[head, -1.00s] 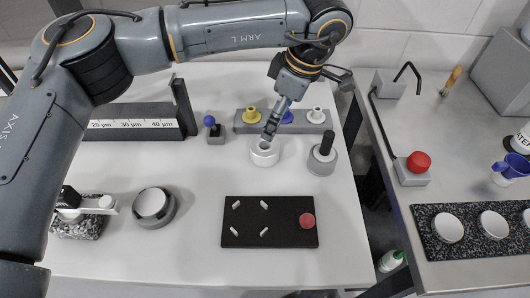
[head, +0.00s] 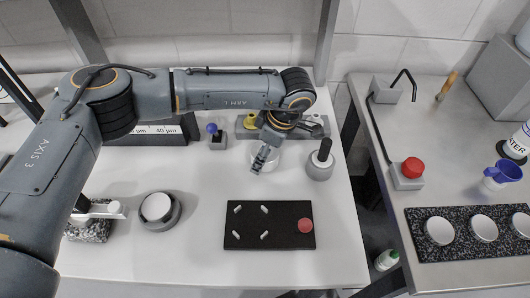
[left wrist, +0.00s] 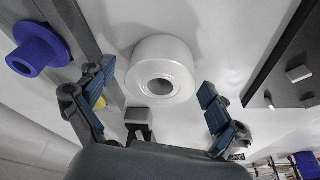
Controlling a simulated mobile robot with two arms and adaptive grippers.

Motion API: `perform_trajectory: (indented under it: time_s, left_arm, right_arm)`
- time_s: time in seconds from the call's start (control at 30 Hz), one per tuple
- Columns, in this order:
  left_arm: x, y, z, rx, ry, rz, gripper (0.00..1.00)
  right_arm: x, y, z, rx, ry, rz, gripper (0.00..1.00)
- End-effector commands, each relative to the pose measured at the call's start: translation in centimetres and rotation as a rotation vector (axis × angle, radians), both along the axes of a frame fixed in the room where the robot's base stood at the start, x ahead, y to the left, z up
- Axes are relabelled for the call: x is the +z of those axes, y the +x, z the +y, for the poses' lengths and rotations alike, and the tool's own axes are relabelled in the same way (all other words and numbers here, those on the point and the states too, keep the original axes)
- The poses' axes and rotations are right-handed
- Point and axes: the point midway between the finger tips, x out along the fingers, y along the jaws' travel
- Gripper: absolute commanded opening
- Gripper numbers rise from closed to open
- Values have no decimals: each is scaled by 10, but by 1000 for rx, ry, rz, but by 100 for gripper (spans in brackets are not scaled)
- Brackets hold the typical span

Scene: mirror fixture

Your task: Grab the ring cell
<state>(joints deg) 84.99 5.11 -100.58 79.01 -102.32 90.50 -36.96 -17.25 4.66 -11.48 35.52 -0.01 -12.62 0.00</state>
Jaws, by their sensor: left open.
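The ring cell looks to be the white, thick-walled ring with a round hole (left wrist: 162,77) in the left wrist view. In the head view it sits on the white table, and its pale rim (head: 275,163) shows partly behind my left gripper (head: 260,160). In the left wrist view my left gripper (left wrist: 156,80) is open, with one finger on each side of the ring as seen from the camera. Nothing is between the fingers in a grip. Whether the fingertips are level with the ring or above it, I cannot tell. My right gripper is in neither view.
A grey rack with a blue spool (left wrist: 38,52) and a yellow piece (head: 250,122) lies behind the ring. A black-handled round piece (head: 320,160) stands to its right. A black board (head: 270,240) with pegs lies in front.

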Motion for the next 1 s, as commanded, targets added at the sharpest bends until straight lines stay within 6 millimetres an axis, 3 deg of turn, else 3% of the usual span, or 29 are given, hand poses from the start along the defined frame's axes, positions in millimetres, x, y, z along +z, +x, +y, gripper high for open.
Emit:
perform_trajectory:
  time_s: [0.1, 0.43, 0.77, 1.0]
  left_arm:
    - [0, 0, 0, 0, 0, 0, 91]
    - [0, 0, 0, 0, 0, 1, 25]
    - [4, 0, 0, 0, 0, 0, 24]
    - [31, 1, 0, 0, 0, -3, 24]
  right_arm:
    - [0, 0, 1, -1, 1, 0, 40]
    - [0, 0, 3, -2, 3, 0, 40]
    - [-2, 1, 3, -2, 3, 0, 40]
    - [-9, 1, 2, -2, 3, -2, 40]
